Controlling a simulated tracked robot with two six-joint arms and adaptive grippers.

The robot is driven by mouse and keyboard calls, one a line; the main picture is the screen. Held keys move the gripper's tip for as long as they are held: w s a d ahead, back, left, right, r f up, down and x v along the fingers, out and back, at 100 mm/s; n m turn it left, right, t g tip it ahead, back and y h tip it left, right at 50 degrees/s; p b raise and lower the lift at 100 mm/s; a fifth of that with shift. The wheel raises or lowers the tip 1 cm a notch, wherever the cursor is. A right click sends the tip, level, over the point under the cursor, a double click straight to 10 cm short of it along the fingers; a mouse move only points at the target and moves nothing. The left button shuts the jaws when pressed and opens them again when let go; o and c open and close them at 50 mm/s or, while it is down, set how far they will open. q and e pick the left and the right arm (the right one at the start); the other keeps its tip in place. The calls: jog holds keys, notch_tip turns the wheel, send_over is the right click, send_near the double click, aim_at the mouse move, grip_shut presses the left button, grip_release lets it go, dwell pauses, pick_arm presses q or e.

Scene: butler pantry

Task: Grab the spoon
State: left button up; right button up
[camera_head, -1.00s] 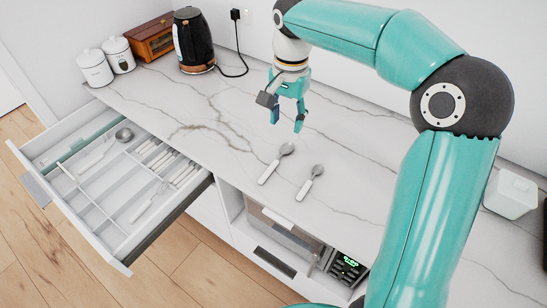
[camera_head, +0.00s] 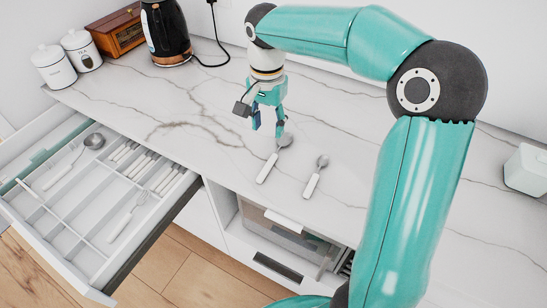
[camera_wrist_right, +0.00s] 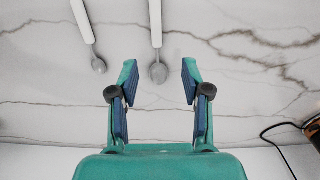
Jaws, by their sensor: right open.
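Two spoons with white handles and grey bowls lie on the marble counter. The nearer-to-gripper spoon (camera_head: 268,167) has its bowl just below my right gripper (camera_head: 267,130). The other spoon (camera_head: 313,180) lies to its right. My right gripper is open and empty, pointing down. In the right wrist view, the first spoon (camera_wrist_right: 156,22) has its bowl between the spread fingers (camera_wrist_right: 160,68), near the fingertips; I cannot tell the remaining height. The second spoon (camera_wrist_right: 84,22) is outside the fingers, to the left. My left gripper is not in view.
An open drawer (camera_head: 62,238) with cutlery in a divided tray juts out at left. A black kettle (camera_head: 166,32), white canisters (camera_head: 54,68) and a wooden box (camera_head: 117,32) stand at the back left. A white container (camera_head: 527,170) stands at far right.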

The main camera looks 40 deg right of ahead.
send_over(271, 160)
jog(key=f, duration=0.5)
jog(key=shift+w+a+f, duration=0.1)
jog(key=shift+w+f, duration=0.05)
jog(key=shift+w, duration=0.15)
jog(key=shift+s+f+p, duration=0.15)
jog(key=shift+f+p, duration=0.1)
jog(key=shift+f, duration=1.4)
jog(key=shift+s+f+p, duration=0.15)
jog(key=shift+f+p, duration=0.05)
jog(key=shift+f, duration=1.4)
jog(key=shift+c, duration=0.2)
grip_shut()
